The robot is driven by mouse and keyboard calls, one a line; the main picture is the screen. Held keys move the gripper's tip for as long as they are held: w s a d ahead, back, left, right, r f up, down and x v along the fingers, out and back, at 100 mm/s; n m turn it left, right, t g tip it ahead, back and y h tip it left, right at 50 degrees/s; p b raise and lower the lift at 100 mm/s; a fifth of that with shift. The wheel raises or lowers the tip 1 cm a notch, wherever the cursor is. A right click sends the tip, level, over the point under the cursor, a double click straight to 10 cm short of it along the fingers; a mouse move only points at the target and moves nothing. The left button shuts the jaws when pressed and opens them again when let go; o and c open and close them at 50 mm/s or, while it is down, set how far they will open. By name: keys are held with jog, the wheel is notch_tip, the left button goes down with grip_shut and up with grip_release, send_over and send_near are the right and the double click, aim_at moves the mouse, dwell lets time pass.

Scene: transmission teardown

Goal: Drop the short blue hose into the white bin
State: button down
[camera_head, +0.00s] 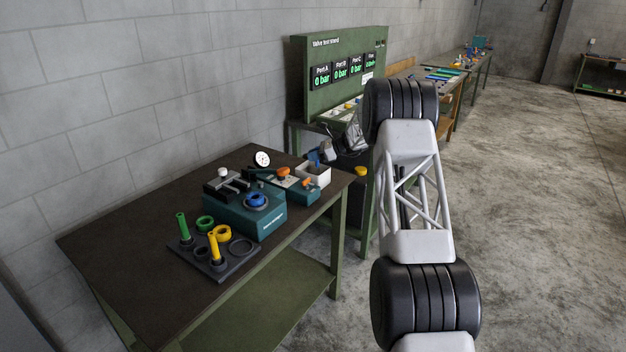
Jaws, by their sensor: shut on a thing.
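The white bin (321,181) is a small open box near the right end of the dark workbench. My gripper (323,152) reaches in from the right, over the far side of the bin. It is shut on the short blue hose (314,157), a small dark blue piece that shows just above the bin's opening. I cannot tell whether the hose is clear of the rim or partly inside it. My gripper's jaws are small and partly hidden in this view.
A teal block (228,217) with a blue ring and a dark tray (202,262) with green and yellow parts stand on the workbench (130,240). A teal box with orange parts (300,192) sits just before the bin. A green valve test stand (300,75) rises behind.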

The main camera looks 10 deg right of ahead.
jog(key=shift+f, duration=0.55)
jog(key=c, duration=1)
grip_release()
jog(key=shift+v, duration=3.9)
jog(key=shift+a+r, duration=0.1)
